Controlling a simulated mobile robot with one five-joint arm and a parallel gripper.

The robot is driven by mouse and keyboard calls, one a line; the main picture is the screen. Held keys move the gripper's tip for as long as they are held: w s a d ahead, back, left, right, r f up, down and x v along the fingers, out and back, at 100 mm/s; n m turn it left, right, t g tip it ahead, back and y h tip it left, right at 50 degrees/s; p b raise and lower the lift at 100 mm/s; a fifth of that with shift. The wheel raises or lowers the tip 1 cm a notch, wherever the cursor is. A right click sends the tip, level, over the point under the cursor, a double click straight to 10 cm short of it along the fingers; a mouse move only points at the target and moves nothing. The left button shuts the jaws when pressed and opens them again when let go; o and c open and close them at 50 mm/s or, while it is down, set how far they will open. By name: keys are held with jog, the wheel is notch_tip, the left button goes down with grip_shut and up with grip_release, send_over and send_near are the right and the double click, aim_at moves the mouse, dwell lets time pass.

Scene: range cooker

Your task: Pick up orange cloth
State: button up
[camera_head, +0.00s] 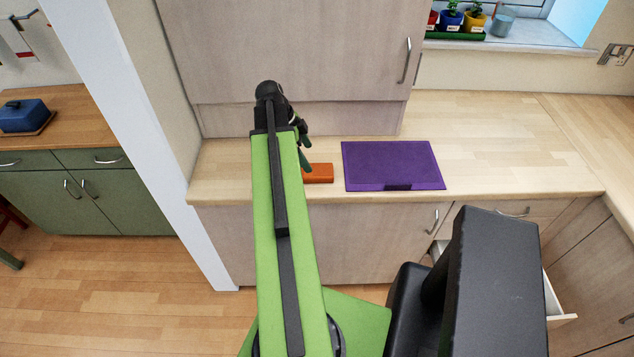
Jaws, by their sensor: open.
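The orange cloth (318,173) lies on the wooden counter (492,150) near its front edge, left of the purple mat. It looks like a small folded block, and its left end is hidden behind my arm. My gripper (305,150) is at the far end of my green arm, just above and left of the cloth in the picture. It is open and its jaws hold nothing that I can see. I cannot tell exactly how high the fingers are above the counter.
A purple mat (392,165) lies right of the cloth. A tall wooden cabinet (290,50) stands close behind. A white post (140,130) rises at the left. A drawer (560,300) stands open at lower right. The counter right of the mat is clear.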

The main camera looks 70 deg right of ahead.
aim_at(316, 170)
jog(key=shift+b+x, duration=0.45)
jog(key=shift+x, duration=0.8)
jog(key=shift+f, duration=0.1)
jog(key=b+x, duration=0.5)
jog(key=shift+f, duration=0.15)
jog(key=shift+r, duration=0.2)
jog(key=shift+c, duration=0.3)
